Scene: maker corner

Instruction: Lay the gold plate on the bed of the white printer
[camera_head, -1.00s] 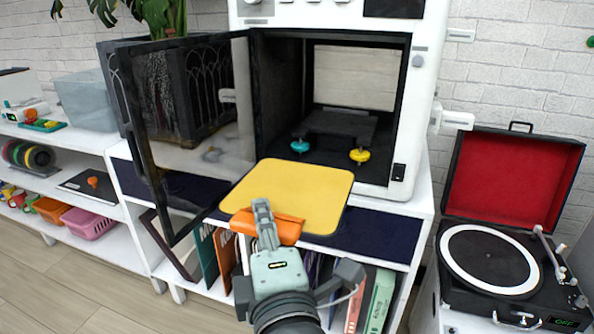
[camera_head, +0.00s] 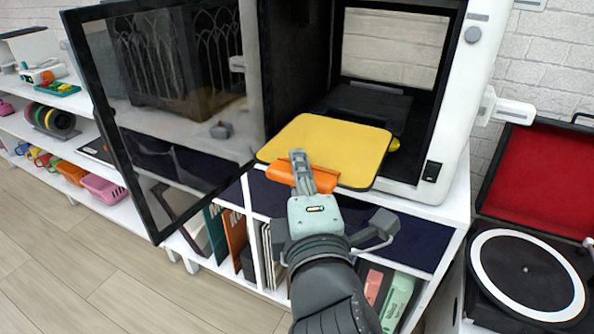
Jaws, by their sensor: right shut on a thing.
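The gold plate (camera_head: 328,146) is a flat yellow sheet with an orange handle tab (camera_head: 280,174) at its front edge. My right gripper (camera_head: 300,170) is shut on that tab and holds the plate about level at the printer's opening. The white printer (camera_head: 471,95) stands on the cabinet with its front open. Its dark bed (camera_head: 368,103) shows inside, behind the plate, partly hidden by it. A bit of a yellow knob (camera_head: 393,144) shows at the plate's right edge. My left gripper is not in view.
The printer's framed clear door (camera_head: 108,130) hangs open to the left. A white cabinet (camera_head: 458,203) with a dark top mat holds folders below. A record player (camera_head: 528,274) with a red-lined lid stands at right. Shelves with baskets are at left.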

